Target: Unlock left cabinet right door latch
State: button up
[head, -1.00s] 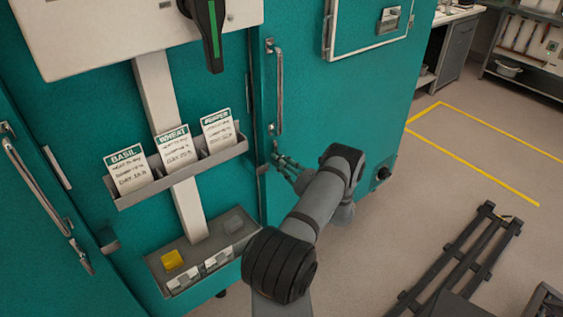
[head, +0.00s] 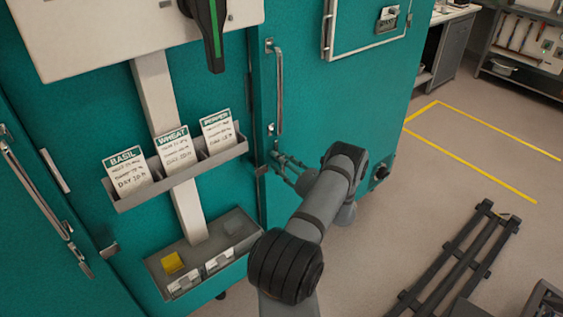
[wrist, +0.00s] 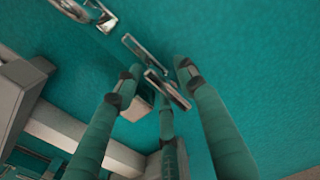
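The teal door with the tall metal handle (head: 279,90) is at the centre of the head view. A small metal latch (head: 262,170) sits at the door's left edge, below the handle. My gripper (head: 279,163) is just right of this latch, close to the door face. In the wrist view the latch shows as narrow metal plates (wrist: 167,90). My gripper's fingers (wrist: 156,80) are spread, with the latch metal between and beside their tips. I cannot tell whether a finger touches it. Part of the latch is hidden behind the fingers.
A card holder (head: 184,178) with crop cards and a lower tray (head: 168,246) are to the left. Another handled teal door (head: 30,180) is at far left. A dark rack (head: 465,255) lies on the floor at right, with free floor behind it.

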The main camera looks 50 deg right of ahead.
jog(key=s+a, duration=0.2)
jog(key=s, duration=1)
jog(key=shift+w, duration=0.15)
